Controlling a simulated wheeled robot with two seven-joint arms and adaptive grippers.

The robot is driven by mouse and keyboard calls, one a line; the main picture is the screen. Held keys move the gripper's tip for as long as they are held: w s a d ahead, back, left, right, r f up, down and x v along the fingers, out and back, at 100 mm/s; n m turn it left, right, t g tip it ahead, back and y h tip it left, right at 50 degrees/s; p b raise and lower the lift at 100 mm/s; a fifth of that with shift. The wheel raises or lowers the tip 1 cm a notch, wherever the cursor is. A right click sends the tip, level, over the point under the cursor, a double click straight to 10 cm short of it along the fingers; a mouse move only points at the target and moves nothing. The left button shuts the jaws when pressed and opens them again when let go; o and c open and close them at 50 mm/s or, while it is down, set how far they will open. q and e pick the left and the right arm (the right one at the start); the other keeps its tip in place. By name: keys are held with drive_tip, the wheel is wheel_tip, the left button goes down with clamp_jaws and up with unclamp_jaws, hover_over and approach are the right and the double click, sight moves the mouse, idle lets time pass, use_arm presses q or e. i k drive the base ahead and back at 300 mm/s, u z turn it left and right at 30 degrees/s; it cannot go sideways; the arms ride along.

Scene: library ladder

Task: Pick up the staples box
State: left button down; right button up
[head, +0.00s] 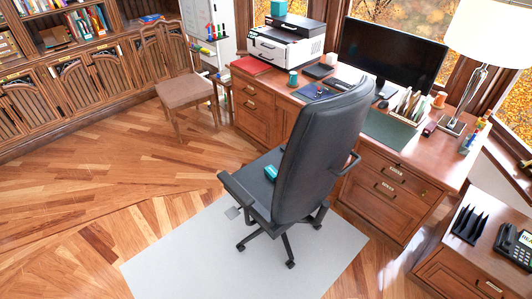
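No object can be read for sure as the staples box at this size. A small teal object (270,172) lies on the seat of the black office chair (322,150), near the middle of the picture; it may be a box or a stapler. A small dark red object (429,129) lies on the wooden desk (335,125), right of the file holder. A larger teal box (279,7) sits on top of the printer (286,42). Neither of my grippers shows in the head view.
The office chair stands on a pale floor mat (180,258) before the desk. A wooden chair (185,90) stands left of the desk. A low cabinet (470,268) with a phone (514,245) is at lower right. The wooden floor at left is clear.

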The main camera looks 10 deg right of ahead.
sight(271, 172)
drive_tip(key=u, duration=0.65)
drive_tip(key=i, duration=1.9)
drive_tip(key=z, duration=0.3)
